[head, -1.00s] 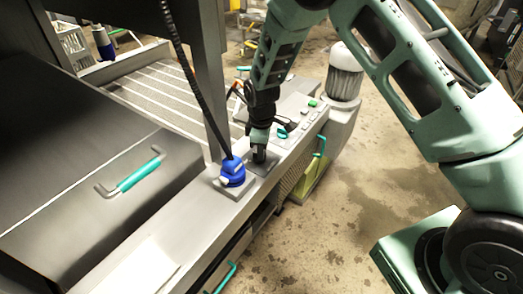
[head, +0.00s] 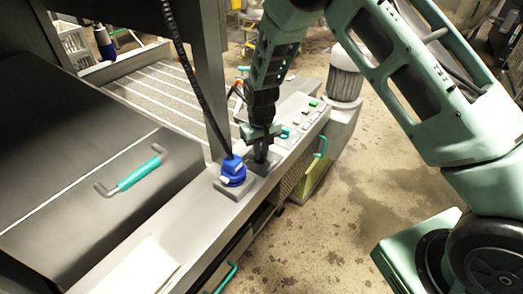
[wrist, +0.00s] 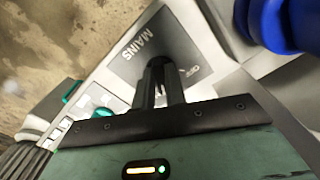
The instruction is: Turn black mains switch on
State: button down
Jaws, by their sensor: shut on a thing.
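The mains switch sits on a dark square plate (wrist: 137,54) lettered MAINS, which also shows on the machine's ledge in the head view (head: 254,186). A second word at the plate's edge, partly covered by a finger, seems to read OFF. My gripper (wrist: 158,72) points down at the plate, its fingers close together and shut on the black switch (wrist: 157,62). The fingers hide most of the switch, so its exact angle cannot be told. In the head view my gripper (head: 261,157) stands upright over the plate.
A blue plug (head: 232,171) with a black cable stands close beside the plate, left of my gripper in the head view. A control panel with green and pale buttons (head: 307,111) lies beyond. A teal-handled lid (head: 135,175) is at left; floor is open at right.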

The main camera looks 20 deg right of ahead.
jog(key=shift+a+m, duration=0.1)
jog(key=shift+m, duration=1.4)
jog(key=c, duration=1.4)
grip_release()
jog(key=shift+c, duration=0.2)
jog(key=shift+r, duration=0.15)
notch_tip(320, 180, up, 17)
jog(key=b, duration=0.2)
jog(key=shift+r, duration=0.1)
